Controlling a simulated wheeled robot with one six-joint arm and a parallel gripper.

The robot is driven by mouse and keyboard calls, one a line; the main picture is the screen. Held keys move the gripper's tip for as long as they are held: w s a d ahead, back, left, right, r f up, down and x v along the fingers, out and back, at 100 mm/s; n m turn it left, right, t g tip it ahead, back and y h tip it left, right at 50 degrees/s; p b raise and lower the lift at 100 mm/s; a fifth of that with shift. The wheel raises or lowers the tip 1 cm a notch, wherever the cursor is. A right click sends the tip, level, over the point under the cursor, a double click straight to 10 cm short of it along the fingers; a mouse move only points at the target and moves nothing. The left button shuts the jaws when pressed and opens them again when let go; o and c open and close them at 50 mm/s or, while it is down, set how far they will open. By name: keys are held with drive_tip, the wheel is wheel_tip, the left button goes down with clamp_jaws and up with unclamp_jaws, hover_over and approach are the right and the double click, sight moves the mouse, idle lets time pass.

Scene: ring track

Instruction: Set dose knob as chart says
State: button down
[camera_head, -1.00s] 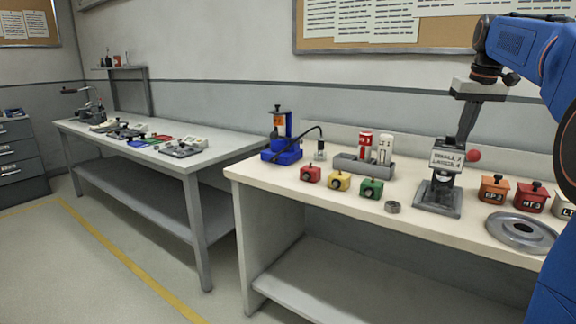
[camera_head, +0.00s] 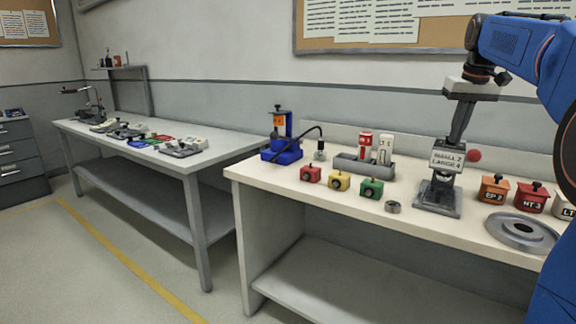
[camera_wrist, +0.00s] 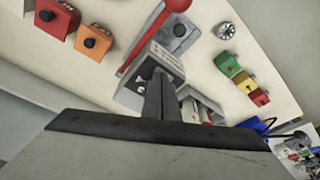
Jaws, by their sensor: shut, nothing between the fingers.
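A small stand (camera_head: 437,200) with a grey base is on the near bench. Its white sign (camera_head: 447,158) seems to read "SMALL 2, LARGE 4". A red ball (camera_head: 474,155) on a lever sticks out to its right; the red lever (camera_wrist: 141,42) also shows in the wrist view. My gripper (camera_head: 456,138) points down at the top of the sign housing, its fingers shut and empty. In the wrist view the closed fingers (camera_wrist: 157,92) overlap the housing (camera_wrist: 135,92); I cannot tell whether they touch. I cannot make out which part is the dose knob, or its setting.
Red, yellow and green boxes (camera_head: 340,181) with dark knobs and a metal ring (camera_head: 393,207) lie left of the stand. Orange and red lidded canisters (camera_head: 494,190) and a round grey plate (camera_head: 522,233) are right. A grey rack (camera_head: 363,165) and blue device (camera_head: 282,150) stand behind.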

drive_tip(key=shift+w+a, duration=0.1)
drive_tip(key=shift+a, duration=0.05)
idle(0.3)
drive_tip(key=shift+a, duration=0.1)
drive_tip(key=shift+s, duration=0.35)
drive_tip(key=w+v, duration=0.1)
drive_tip(key=v, duration=0.4)
drive_tip(key=shift+r, duration=0.55)
drive_tip(key=shift+w, duration=0.1)
drive_tip(key=shift+w+d+f, duration=0.1)
drive_tip(key=shift+d+f, duration=0.3)
drive_tip(key=shift+f, duration=0.6)
drive_tip(key=shift+s+d+f, duration=0.1)
drive_tip(key=shift+d+f, duration=0.35)
drive_tip(key=shift+f, duration=0.55)
drive_tip(key=shift+w+d+f, duration=0.1)
drive_tip(key=shift+d+f, duration=0.3)
drive_tip(key=shift+f, duration=0.65)
drive_tip(key=shift+w, duration=0.15)
